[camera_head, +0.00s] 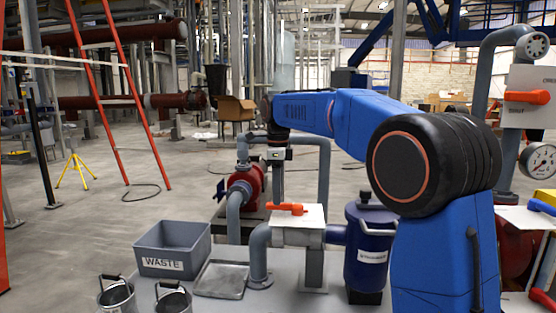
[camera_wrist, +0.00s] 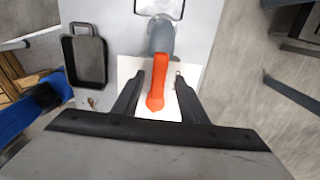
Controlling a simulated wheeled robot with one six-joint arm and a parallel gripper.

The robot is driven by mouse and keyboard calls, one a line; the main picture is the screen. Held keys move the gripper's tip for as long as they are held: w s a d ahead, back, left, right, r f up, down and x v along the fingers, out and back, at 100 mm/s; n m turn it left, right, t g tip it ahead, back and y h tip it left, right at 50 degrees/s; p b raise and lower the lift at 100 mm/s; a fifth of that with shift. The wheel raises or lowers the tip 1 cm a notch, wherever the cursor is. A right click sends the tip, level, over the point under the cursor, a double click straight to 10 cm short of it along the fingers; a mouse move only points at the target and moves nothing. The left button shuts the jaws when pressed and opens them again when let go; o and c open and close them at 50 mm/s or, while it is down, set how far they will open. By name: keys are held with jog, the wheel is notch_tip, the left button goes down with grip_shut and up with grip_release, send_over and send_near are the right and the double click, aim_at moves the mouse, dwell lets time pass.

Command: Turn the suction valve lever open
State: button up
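An orange valve lever (camera_head: 287,208) lies over a white plate (camera_head: 312,214) on a grey pipe, near the middle of the head view. In the wrist view the lever (camera_wrist: 158,85) runs roughly up and down the picture, over the white plate (camera_wrist: 128,68). My gripper (camera_wrist: 158,80) is open, with one black finger on each side of the lever and visible gaps to both. In the head view my gripper (camera_head: 278,185) points down just above the lever. I cannot tell whether the fingertips reach down to the lever's height.
A grey WASTE bin (camera_head: 172,250), a metal tray (camera_head: 221,280) and two small pails stand left of the valve. A dark blue canister (camera_head: 369,245) stands close on its right. A second orange lever (camera_head: 527,97) and a gauge (camera_head: 538,160) are at far right.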

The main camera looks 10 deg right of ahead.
notch_tip(320, 180, up, 15)
dwell(0.4)
